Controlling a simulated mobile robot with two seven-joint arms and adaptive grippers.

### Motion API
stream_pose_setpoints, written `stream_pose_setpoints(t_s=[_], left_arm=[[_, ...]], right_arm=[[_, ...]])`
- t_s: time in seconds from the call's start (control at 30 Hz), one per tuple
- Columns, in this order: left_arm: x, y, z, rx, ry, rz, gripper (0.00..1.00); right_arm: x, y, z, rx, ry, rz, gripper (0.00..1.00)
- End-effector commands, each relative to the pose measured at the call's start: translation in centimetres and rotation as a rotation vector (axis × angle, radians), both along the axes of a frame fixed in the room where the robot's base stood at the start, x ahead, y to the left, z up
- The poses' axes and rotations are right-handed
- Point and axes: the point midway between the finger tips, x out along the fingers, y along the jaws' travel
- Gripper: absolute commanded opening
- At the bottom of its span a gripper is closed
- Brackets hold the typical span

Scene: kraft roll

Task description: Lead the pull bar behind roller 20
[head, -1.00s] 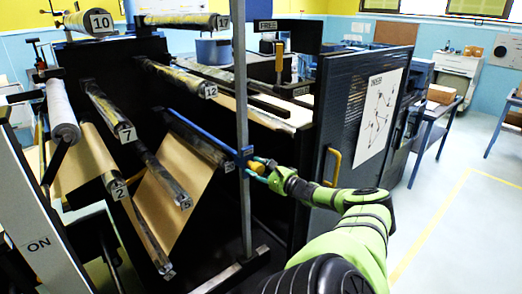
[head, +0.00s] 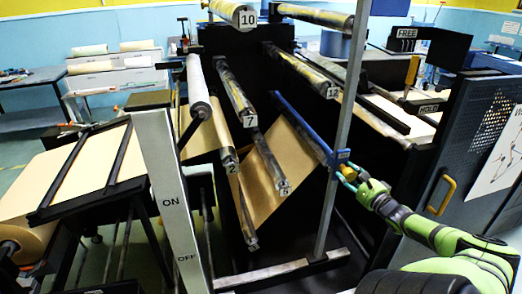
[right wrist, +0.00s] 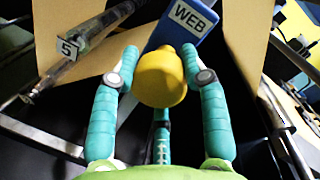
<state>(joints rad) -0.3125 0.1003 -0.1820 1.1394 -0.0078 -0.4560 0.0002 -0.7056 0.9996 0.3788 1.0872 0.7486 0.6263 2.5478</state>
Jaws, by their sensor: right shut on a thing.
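The pull bar (head: 301,125) is a blue bar with kraft paper (head: 262,185) running from it down to a low roller. Its near end has a blue block marked WEB (right wrist: 186,24) and a yellow knob (right wrist: 161,78). My right gripper (head: 350,176) is shut on that knob, beside the upright grey post (head: 340,120). In the right wrist view its teal fingers flank the knob. The bar lies above and right of roller 5 (head: 268,160) and below roller 12 (head: 300,70). I read no label 20; that roller cannot be picked out. My left gripper is out of view.
Rollers 7 (head: 234,92), 2 (head: 222,135) and 10 (head: 234,12) stick out from the black frame. The ON/OFF panel (head: 172,200) stands at the left. A dark perforated door with a yellow handle (head: 441,195) is close on the right.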

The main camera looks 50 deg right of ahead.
Motion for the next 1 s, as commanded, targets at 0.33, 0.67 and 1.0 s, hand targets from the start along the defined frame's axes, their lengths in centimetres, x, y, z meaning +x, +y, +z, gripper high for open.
stream_pose_setpoints(t_s=[0.33, 0.67, 1.0], left_arm=[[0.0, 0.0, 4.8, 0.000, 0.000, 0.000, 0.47], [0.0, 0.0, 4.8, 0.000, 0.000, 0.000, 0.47], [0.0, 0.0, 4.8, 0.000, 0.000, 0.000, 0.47]], right_arm=[[3.0, 4.7, 2.5, 0.001, -0.009, 0.004, 0.00], [5.6, 8.9, 3.9, 0.001, -0.011, 0.002, 0.00], [8.2, 13.3, 5.8, 0.001, -0.013, 0.001, 0.00]])
